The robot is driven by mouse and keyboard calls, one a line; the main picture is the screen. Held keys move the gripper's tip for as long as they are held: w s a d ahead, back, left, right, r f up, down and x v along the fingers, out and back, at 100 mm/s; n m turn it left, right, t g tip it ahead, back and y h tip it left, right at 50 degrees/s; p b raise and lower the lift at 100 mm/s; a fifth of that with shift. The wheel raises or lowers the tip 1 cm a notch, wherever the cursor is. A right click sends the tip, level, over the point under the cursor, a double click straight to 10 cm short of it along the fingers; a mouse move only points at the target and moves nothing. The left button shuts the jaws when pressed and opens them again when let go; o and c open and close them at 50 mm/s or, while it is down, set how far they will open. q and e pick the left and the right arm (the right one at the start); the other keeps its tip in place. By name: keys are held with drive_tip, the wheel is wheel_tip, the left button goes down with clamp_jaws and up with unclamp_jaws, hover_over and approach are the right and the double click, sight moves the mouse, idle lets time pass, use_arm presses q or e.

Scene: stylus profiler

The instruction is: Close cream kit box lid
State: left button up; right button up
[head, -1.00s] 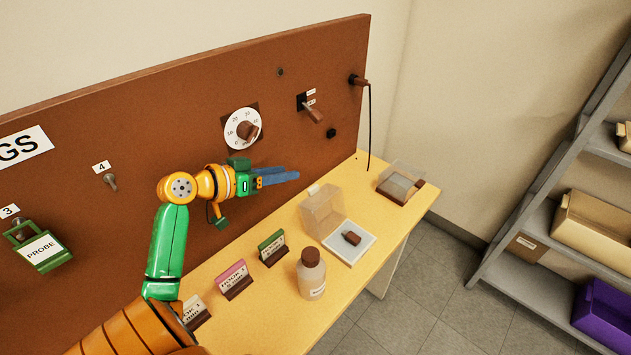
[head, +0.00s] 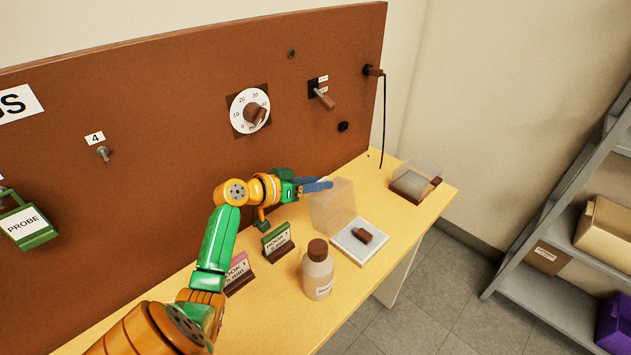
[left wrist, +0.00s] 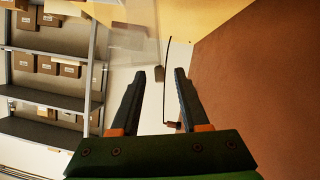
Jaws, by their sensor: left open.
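The cream kit box (head: 344,246) sits on the yellow bench with a small brown block (head: 363,235) on its pale base. Its clear lid (head: 333,208) stands raised at the back left of the base. My left gripper (head: 322,186) is level with the top of the lid, at its back left; whether they touch is unclear. In the left wrist view, the open, empty fingers (left wrist: 160,80) point toward a see-through panel (left wrist: 135,42), apparently the lid. My right gripper is not in view.
A brown-capped bottle (head: 318,272) stands in front of the box. Label stands (head: 277,243) are to the left. A second clear-lidded box (head: 412,188) is at the bench's far end. The brown panel (head: 180,130) with dial and switch rises behind my arm.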

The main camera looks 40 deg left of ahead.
use_arm(q)
clamp_jaws()
idle(1.4)
